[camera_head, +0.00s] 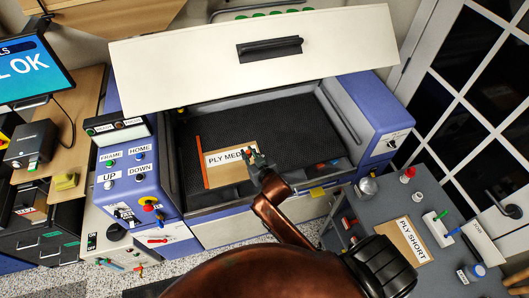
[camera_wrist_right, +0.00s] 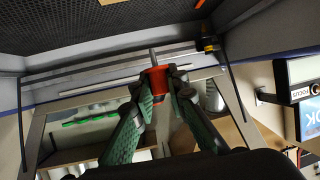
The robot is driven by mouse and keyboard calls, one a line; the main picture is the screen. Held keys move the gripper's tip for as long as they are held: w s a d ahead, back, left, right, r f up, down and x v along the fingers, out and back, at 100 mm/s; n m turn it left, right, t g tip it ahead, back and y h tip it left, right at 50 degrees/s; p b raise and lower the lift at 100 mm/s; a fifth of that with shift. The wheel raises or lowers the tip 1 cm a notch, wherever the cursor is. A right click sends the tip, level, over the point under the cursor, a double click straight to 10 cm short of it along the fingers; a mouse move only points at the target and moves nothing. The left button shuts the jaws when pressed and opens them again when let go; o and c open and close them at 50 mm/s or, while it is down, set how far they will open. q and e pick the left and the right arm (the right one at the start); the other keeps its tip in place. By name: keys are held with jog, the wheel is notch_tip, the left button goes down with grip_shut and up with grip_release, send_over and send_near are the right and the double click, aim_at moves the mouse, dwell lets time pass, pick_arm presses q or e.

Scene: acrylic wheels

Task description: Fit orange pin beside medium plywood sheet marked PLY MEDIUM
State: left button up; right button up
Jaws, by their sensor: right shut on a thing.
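The medium plywood sheet (camera_head: 228,175), printed "PLY MED…", lies on the black honeycomb bed of the open blue and white machine. My right gripper (camera_head: 254,158) is over the sheet's right edge in the head view and covers the end of the print. In the right wrist view my right gripper (camera_wrist_right: 162,95) is shut on the orange pin (camera_wrist_right: 156,78), an orange-red body with a thin grey metal shank sticking out past the fingertips. The pin cannot be made out clearly in the head view. My left gripper is not in view.
A thin orange strip (camera_head: 202,160) runs along the sheet's left edge. The raised white lid (camera_head: 180,65) overhangs the bed (camera_head: 285,120), which is bare behind the sheet. A grey cart (camera_head: 385,190) at right holds a PLY SHORT sheet (camera_head: 408,240) and small parts.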

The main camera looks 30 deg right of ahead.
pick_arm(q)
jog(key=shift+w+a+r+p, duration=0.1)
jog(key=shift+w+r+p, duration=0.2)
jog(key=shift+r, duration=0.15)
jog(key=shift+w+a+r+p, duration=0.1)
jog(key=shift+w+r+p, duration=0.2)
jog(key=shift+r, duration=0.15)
pick_arm(e)
jog(key=w+d+f+m, duration=0.1)
jog(key=w+d+f, duration=0.1)
jog(key=d+f, duration=0.8)
jog(key=shift+w+d+f+h, duration=0.15)
jog(key=shift+w+f+h, duration=0.2)
jog(key=shift+f, duration=0.55)
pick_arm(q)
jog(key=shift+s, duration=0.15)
pick_arm(e)
jog(key=shift+s, duration=0.15)
jog(key=shift+s+f+b, duration=0.1)
jog(key=shift+f+b, duration=1.25)
jog(key=shift+f, duration=1.05)
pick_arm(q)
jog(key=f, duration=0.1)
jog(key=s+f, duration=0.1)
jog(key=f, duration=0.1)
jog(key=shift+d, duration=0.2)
pick_arm(e)
jog(key=shift+f, duration=0.1)
